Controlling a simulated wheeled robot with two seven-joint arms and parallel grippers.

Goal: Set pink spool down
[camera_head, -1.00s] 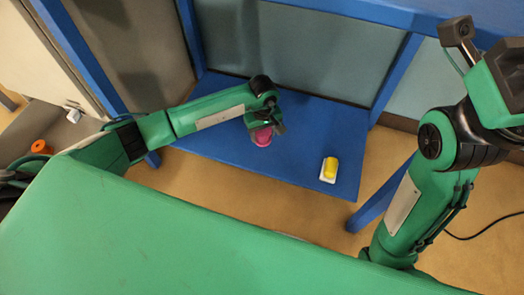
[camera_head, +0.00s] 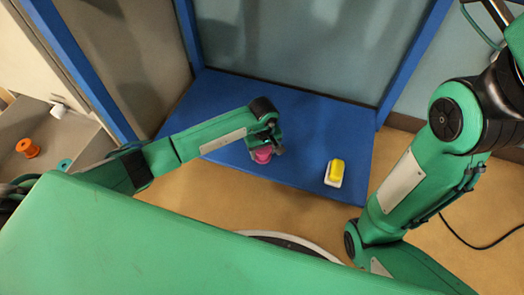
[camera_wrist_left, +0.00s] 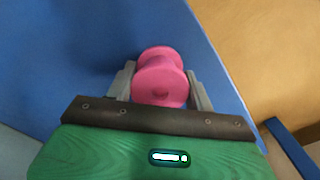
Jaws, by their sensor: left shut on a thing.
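The pink spool (camera_head: 262,155) is between the fingers of my left gripper (camera_head: 270,148), over the blue shelf (camera_head: 225,93). In the left wrist view the spool (camera_wrist_left: 161,77) sits between the two grey fingertips (camera_wrist_left: 160,88), with its round end facing the camera. My left gripper is shut on it. I cannot tell whether the spool touches the shelf surface. My right arm is at the right of the head view; its gripper is not in view.
A yellow object on a white base (camera_head: 335,172) stands on the shelf to the right of the spool. Blue posts rise at both sides of the shelf. At the far left, a grey bin (camera_head: 62,135) holds an orange spool (camera_head: 28,148). The shelf's middle is clear.

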